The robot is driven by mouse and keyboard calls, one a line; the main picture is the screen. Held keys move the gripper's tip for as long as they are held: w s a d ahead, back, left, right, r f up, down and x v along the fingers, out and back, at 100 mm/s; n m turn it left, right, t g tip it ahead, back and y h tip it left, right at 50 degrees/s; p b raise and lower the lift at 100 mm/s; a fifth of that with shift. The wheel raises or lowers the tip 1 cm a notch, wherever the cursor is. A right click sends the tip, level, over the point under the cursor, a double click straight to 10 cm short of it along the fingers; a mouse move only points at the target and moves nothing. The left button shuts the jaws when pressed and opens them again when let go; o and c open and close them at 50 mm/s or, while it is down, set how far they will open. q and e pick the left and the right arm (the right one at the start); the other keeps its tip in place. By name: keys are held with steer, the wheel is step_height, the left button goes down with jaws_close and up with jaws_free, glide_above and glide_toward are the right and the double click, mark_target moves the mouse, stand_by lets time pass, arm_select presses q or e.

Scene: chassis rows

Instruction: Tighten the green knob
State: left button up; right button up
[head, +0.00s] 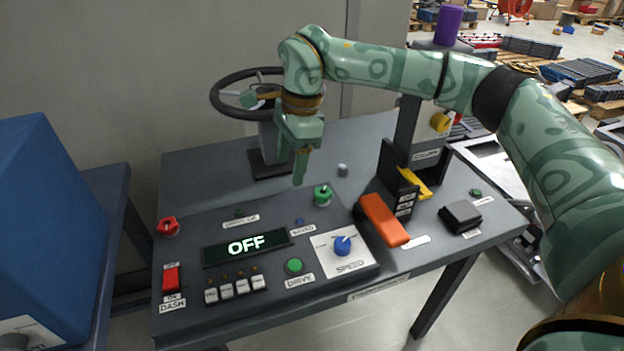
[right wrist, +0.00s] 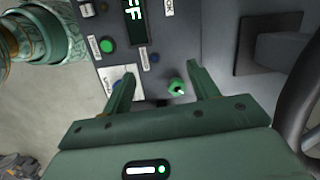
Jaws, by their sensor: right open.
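The green knob (head: 322,194) stands on the right back part of the sloped control panel (head: 325,225) and has a pale mark on top. It also shows in the right wrist view (right wrist: 177,87), below and between the fingertips, closer to the right-hand finger. My right gripper (head: 299,178) points down, open and empty, above and slightly left of the knob in the head view. The fingers appear apart from the knob. Both fingers show in the right wrist view (right wrist: 160,74). My left gripper is in neither view.
The panel has a display reading OFF (head: 246,247), a blue SPEED knob (head: 342,245), a green DRIVE button (head: 295,266) and a red knob (head: 168,227). A steering wheel (head: 222,92) stands behind my gripper. An orange lever (head: 384,220) lies to the right.

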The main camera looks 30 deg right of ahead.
step_height(320, 180, up, 4)
steer(key=m+h, duration=0.2)
glide_above(321, 192)
step_height(321, 192, down, 15)
steer(key=b, duration=0.7)
steer(key=shift+w+d, duration=0.1)
steer(key=shift+f, duration=0.35)
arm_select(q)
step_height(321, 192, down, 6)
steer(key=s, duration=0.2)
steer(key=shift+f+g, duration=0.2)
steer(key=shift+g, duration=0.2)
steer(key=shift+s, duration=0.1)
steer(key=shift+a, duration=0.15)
arm_select(e)
steer(key=shift+r, duration=0.1)
steer(key=c, duration=1)
